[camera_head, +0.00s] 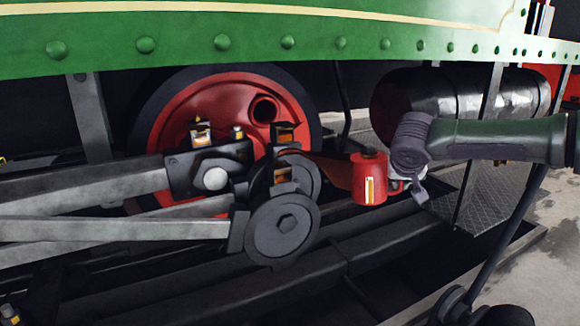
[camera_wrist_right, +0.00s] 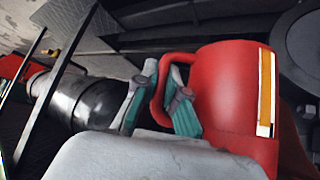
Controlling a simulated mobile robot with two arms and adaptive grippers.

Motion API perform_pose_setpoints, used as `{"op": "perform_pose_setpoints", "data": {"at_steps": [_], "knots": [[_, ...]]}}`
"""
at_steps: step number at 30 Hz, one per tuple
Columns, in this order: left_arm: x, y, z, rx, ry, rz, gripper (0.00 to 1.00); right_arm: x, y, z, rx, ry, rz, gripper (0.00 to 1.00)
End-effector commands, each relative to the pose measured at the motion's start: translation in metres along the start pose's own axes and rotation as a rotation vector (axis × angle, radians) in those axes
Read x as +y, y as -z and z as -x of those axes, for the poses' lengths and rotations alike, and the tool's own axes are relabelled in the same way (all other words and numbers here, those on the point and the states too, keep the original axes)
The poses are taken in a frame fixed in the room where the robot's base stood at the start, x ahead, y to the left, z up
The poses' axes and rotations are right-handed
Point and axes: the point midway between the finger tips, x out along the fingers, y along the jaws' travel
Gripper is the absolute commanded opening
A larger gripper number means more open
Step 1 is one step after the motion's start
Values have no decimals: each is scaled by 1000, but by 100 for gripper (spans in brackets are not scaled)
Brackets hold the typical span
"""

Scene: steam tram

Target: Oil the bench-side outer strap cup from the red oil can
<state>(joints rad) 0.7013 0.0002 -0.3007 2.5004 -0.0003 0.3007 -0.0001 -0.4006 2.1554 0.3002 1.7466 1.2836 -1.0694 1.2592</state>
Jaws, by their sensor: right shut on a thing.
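The red oil can (camera_head: 369,180) is held upright or nearly so to the right of the crank, with a yellow-and-white strip on its side. Its spout (camera_head: 325,168) points left, and its tip is hard to make out near the rod-end cups. My right gripper (camera_head: 398,183) is shut on the can's handle; in the right wrist view its teal fingers (camera_wrist_right: 160,98) close around the handle beside the red body (camera_wrist_right: 232,95). Brass-and-black cups sit on the rod ends: one left (camera_head: 201,133), one upper right (camera_head: 284,134), one lower (camera_head: 281,176). I cannot tell which is the bench-side outer one. My left gripper is out of view.
The round crank disc (camera_head: 282,228) and grey rods (camera_head: 110,229) lie left of and below the can. A red wheel (camera_head: 205,100) is behind. The green riveted skirt (camera_head: 280,38) hangs above.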

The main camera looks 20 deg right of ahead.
Motion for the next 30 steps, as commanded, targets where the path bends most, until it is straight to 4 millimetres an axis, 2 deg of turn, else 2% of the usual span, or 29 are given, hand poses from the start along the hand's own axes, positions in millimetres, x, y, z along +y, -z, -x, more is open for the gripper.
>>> {"op": "perform_pose_setpoints", "data": {"at_steps": [8,22,30], "knots": [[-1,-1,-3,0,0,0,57,0,4,3,5,-3,3,0],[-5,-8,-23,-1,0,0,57,4,17,15,6,-56,56,0],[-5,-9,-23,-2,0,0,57,4,16,14,6,-63,62,0]]}}
